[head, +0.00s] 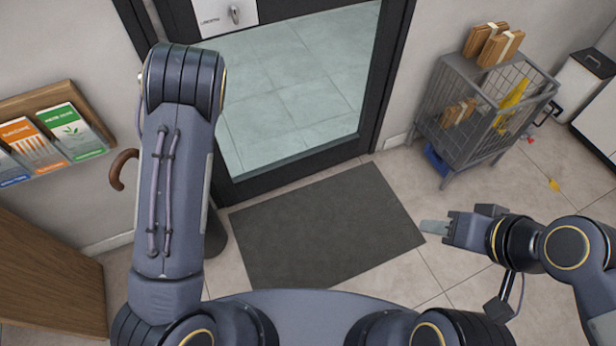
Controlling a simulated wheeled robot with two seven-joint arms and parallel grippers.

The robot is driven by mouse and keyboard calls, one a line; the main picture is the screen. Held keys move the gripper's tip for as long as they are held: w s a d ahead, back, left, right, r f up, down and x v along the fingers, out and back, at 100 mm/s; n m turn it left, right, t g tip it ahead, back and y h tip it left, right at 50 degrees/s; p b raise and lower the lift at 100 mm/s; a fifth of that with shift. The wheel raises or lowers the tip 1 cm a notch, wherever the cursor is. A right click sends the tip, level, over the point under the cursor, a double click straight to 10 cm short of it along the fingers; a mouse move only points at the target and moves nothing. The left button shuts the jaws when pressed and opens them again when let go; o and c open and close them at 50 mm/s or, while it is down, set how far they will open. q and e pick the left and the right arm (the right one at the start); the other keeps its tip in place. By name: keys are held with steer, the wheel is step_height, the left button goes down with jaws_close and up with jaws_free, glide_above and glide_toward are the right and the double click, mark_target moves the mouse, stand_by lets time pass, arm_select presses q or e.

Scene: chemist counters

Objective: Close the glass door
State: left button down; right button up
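The glass door (290,95) stands at the top middle of the head view, with a dark frame (300,162) around a clear pane. Pale floor tiles show through the pane. Its lower edge runs roughly in line with the wall; I cannot tell whether it is fully shut or slightly ajar.
A dark mat (325,225) lies before the door. A wire cart (480,105) with wooden-looking blocks stands right of the door. A leaflet shelf (45,130) hangs at left above a wooden cabinet (45,275). A curved brown handle (121,170) shows beside my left arm.

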arm_select(q)
steer(key=shift+w+a, duration=0.25)
steer(key=shift+w, duration=0.15)
stand_by(0.4)
